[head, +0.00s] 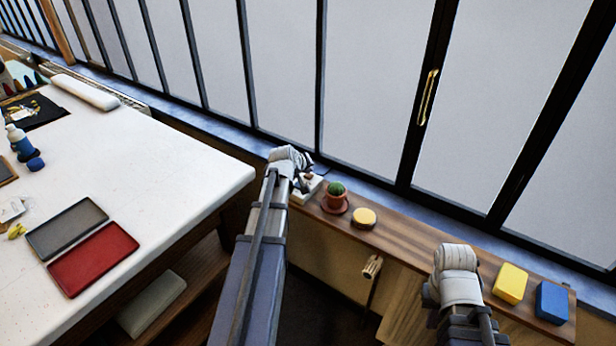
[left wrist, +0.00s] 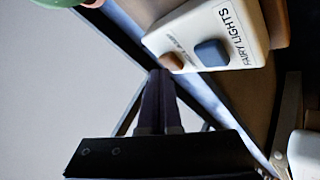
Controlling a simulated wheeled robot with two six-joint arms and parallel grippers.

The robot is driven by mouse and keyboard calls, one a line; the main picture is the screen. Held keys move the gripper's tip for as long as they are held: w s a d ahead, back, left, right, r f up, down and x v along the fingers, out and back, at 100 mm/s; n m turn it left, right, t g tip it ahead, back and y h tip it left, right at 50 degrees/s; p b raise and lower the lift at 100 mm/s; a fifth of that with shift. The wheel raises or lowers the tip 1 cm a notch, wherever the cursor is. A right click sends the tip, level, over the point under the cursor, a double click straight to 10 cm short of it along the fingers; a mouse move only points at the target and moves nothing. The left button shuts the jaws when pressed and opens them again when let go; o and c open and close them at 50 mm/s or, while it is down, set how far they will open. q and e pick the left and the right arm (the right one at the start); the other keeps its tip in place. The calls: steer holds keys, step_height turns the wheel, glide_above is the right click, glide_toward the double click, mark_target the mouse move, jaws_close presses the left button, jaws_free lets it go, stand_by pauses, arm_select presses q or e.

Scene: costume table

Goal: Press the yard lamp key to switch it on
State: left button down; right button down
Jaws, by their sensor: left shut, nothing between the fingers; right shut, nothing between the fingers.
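A white switch box (left wrist: 215,22) carries a blue key (left wrist: 211,53) beside a label reading FAIRY LIGHTS. Its brown-orange key (left wrist: 172,62) has a second label beside it, too small and shaded to read surely. In the head view the box (head: 313,186) sits on the wooden sill shelf, partly covered by my left arm's end. My left gripper (left wrist: 160,76) is shut and empty, its dark fingertips right by the brown-orange key. I cannot tell whether they touch it. My right arm's end shows over the shelf at lower right in the head view; its fingers are hidden.
A potted cactus (head: 335,196) and a round yellow item (head: 363,217) stand right of the box. A yellow block (head: 510,284) and a blue block (head: 551,301) lie further right on the shelf (head: 410,240). The white table (head: 170,160) is at left; windows rise behind the shelf.

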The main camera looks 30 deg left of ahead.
mark_target(308, 177)
arm_select(q)
steer(key=shift+f, duration=0.4)
stand_by(0.4)
steer(key=shift+r, duration=0.15)
steer(key=shift+r+p, duration=0.45)
steer(key=shift+r, duration=0.15)
steer(key=shift+r, duration=0.1)
step_height(308, 177, up, 6)
steer(key=p, duration=0.6)
stand_by(0.5)
